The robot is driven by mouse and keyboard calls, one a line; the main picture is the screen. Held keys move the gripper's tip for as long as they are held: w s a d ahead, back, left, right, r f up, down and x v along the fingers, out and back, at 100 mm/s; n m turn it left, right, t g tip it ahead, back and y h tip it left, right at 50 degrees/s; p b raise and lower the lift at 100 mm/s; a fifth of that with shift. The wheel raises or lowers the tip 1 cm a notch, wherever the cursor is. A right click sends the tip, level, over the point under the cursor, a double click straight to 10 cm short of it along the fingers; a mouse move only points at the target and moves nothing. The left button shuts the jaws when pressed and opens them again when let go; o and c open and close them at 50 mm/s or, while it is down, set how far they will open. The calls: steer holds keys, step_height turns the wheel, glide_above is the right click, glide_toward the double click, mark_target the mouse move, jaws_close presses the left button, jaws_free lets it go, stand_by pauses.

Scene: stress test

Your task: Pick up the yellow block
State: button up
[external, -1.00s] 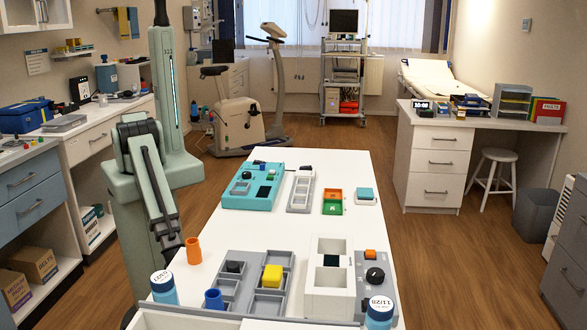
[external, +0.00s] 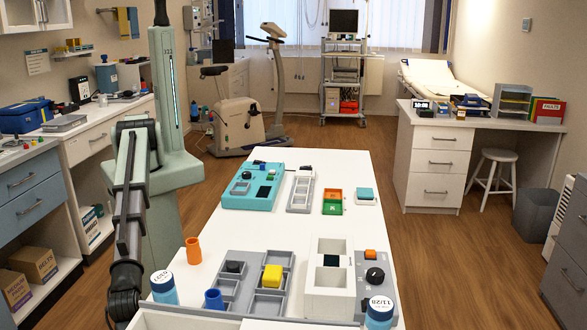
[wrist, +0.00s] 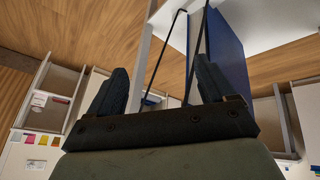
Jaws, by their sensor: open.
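The yellow block (external: 272,276) sits in the grey compartment tray (external: 243,303) near the front of the white table, in the external view. A black block (external: 235,267) lies in the same tray, to its left. My arm hangs at the table's left, its lower part at the bottom edge of the external view; I cannot make out my fingers there. In the wrist view my gripper (wrist: 164,80) has its two dark fingers apart with nothing held between them. The yellow block does not show in the wrist view.
An orange cup (external: 194,251), a blue cup (external: 214,299) and a labelled bottle (external: 164,287) stand left of the tray. A white two-compartment box (external: 311,278), a grey knob panel (external: 374,291) and another bottle (external: 379,312) stand right. The table's middle is clear.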

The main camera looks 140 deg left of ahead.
steer(key=w+d+r+t+h, duration=0.1)
steer(key=w+d+r, duration=0.35)
steer(key=r, duration=0.35)
steer(key=w+d+r+n+t+h, duration=0.1)
steer(key=w+d+r+t, duration=0.1)
steer(key=w+d+r, duration=0.35)
steer(key=w+d+r+t, duration=0.1)
steer(key=w+d+r, duration=0.2)
steer(key=d+r, duration=0.5)
steer(key=w+a+r+n, duration=0.15)
steer(key=w+r, duration=0.25)
steer(key=r, duration=0.4)
steer(key=w+a+r+n, duration=0.1)
steer(key=w+a+r, duration=0.15)
steer(key=r, duration=0.55)
steer(key=w+a+r+n+g+y, duration=0.1)
steer(key=a+r, duration=0.1)
steer(key=a, duration=0.7)
steer(key=w+a+r+n+g+y, duration=0.2)
steer(key=a, duration=0.7)
steer(key=n+g, duration=0.1)
steer(key=g, duration=0.6)
glide_above(276, 272)
steer(key=shift+y, duration=0.4)
steer(key=f, duration=0.5)
steer(key=shift+s+d, duration=0.1)
steer(key=shift+s, duration=0.15)
steer(key=shift+w+f, duration=0.2)
steer(key=shift+f, duration=3)
steer(key=c, duration=1.1)
